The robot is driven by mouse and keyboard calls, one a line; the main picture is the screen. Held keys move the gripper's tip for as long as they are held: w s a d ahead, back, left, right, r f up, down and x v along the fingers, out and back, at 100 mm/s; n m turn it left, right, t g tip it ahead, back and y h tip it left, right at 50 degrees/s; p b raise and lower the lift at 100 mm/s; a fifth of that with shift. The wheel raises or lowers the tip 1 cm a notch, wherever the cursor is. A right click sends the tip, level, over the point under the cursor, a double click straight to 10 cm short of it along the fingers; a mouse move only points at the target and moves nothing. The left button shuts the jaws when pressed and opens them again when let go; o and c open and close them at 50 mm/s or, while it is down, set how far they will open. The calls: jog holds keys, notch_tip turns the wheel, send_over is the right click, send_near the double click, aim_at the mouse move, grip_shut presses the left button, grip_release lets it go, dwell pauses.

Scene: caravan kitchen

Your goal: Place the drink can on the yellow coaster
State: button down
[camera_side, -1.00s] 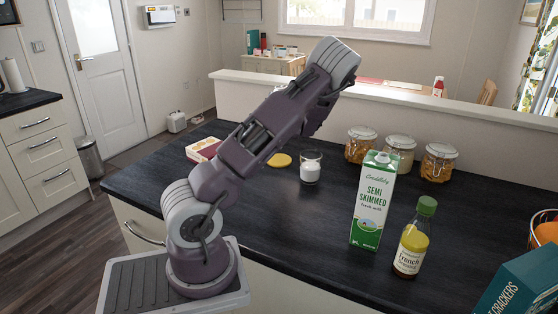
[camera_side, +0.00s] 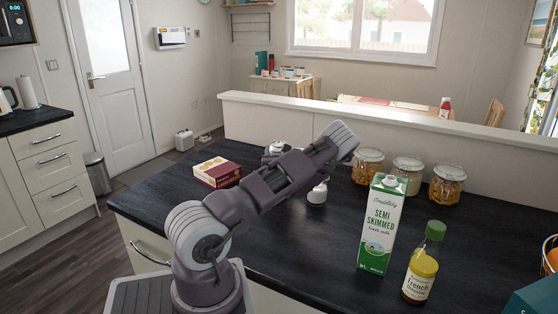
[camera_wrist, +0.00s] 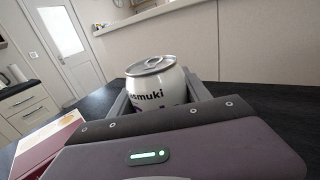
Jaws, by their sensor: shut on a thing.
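The drink can (camera_wrist: 152,85) is white with black lettering and a silver top. In the wrist view it stands between the two grey fingers of my gripper (camera_wrist: 160,98), which is shut on it. The can's lower part is hidden behind the gripper body, so I cannot tell whether it touches the counter.
A maroon box (camera_side: 217,172) lies left of my arm. A milk carton (camera_side: 380,225), a dressing bottle (camera_side: 422,262) and several jars (camera_side: 407,173) stand to the right.

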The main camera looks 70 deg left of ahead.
jog(key=shift+f, duration=0.9)
jog(key=c, duration=0.5)
grip_release()
jog(key=shift+f, duration=0.15)
